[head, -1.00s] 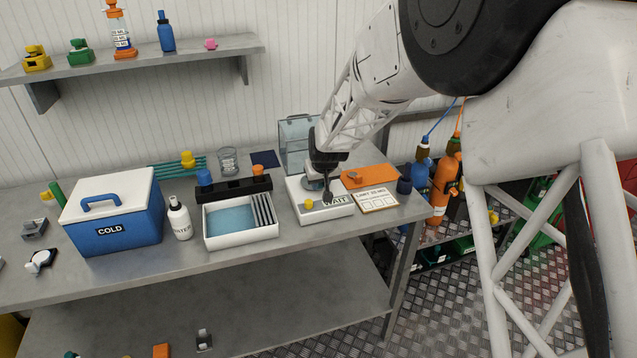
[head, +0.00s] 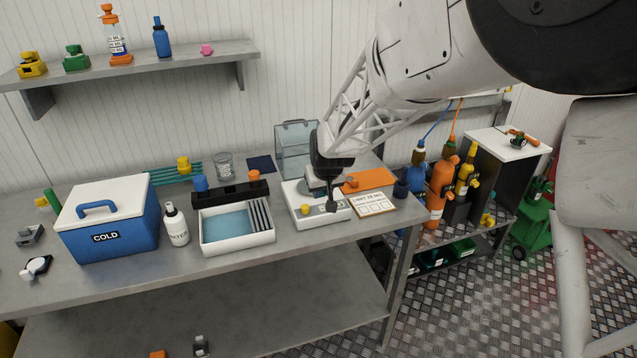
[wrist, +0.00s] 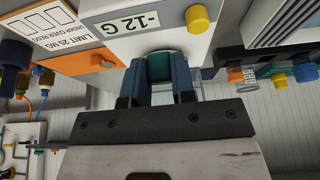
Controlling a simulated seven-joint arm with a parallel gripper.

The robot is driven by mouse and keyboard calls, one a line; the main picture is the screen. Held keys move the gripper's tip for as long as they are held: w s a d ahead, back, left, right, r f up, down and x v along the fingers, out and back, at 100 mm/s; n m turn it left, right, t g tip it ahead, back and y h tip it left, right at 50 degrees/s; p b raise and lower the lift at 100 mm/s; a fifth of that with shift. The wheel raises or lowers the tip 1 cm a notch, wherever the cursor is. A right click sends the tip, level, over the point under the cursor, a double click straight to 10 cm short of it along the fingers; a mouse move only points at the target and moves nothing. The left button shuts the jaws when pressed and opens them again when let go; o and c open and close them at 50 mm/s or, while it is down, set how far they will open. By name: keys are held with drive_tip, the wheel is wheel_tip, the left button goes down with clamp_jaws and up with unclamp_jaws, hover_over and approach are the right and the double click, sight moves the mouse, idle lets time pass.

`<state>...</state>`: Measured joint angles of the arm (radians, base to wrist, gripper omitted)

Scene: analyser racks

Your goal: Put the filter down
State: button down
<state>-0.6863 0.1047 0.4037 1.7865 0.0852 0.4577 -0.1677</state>
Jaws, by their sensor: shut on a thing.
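My gripper (head: 331,203) is over the front of the white balance (head: 300,213) on the bench. In the wrist view my gripper (wrist: 159,82) is shut on a small teal piece (wrist: 159,66), which I take for the filter. Its underside is out of sight, so I cannot tell whether it touches anything. The balance, also in the wrist view (wrist: 150,42), has a display reading -12 G and a yellow knob (wrist: 198,19). In the head view my gripper hides the filter and most of the display.
An orange mat (head: 373,183) and a LIMIT 25 MG card (head: 372,204) lie right of the balance. A clear box (head: 294,135) stands behind it. A white tray (head: 237,246) with blue inside, a bottle (head: 176,230) and a COLD box (head: 106,240) stand left.

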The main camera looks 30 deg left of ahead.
drive_tip(key=s+d, duration=0.5)
drive_tip(key=s, duration=0.2)
drive_tip(key=shift+d+r, duration=0.3)
drive_tip(key=shift+r, duration=0.15)
drive_tip(key=shift+w, duration=0.1)
idle(0.3)
drive_tip(key=w+d, duration=0.2)
drive_tip(key=w, duration=1.6)
drive_tip(key=w+d, duration=0.2)
drive_tip(key=w, duration=1.6)
drive_tip(key=shift+w+f, duration=0.2)
drive_tip(key=shift+w, duration=0.05)
drive_tip(key=shift+f, duration=3.15)
